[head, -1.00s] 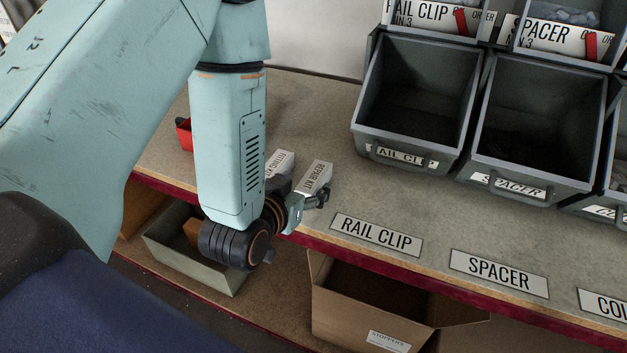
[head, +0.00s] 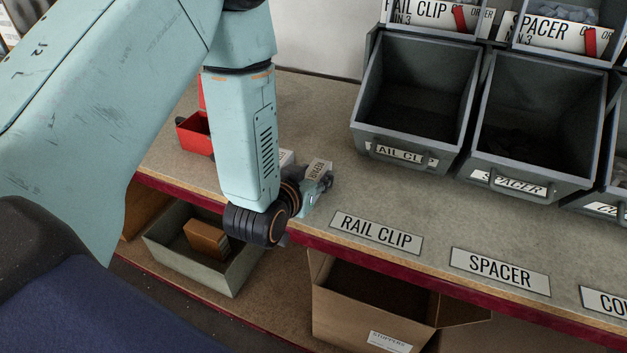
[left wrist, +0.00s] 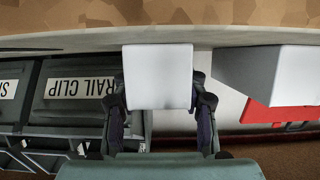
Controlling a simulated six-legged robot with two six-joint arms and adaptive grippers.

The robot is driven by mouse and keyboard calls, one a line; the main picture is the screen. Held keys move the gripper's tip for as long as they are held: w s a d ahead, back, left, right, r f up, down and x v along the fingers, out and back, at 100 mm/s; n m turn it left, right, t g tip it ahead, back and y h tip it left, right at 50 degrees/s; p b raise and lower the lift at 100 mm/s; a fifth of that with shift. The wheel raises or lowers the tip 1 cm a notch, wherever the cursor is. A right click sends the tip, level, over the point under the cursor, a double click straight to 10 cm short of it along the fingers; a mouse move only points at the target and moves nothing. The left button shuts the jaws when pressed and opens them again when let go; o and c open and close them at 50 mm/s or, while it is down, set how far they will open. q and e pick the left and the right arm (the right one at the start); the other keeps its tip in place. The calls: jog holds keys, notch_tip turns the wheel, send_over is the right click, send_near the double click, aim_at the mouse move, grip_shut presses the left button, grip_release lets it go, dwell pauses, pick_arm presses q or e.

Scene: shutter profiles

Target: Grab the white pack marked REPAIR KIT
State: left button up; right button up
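The white pack marked REPAIR KIT (head: 319,167) stands on the bench near its front edge; my gripper hides its lower part. In the left wrist view the pack's plain white face (left wrist: 157,76) shows between the two fingers. My left gripper (head: 318,188) is at the pack with its fingers spread, one on each side. It also shows in the left wrist view (left wrist: 160,98). I cannot see clear contact between fingers and pack. My right gripper is not in view.
Another white pack (head: 287,157) stands just left, mostly behind my arm; it shows larger in the wrist view (left wrist: 268,80). A red bin (head: 195,134) is farther left. Grey bins (head: 415,95) stand to the right. An open carton (head: 370,310) is below the bench edge.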

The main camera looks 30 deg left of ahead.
pick_arm(q)
jog(key=c, duration=0.7)
jog(key=shift+o, duration=0.2)
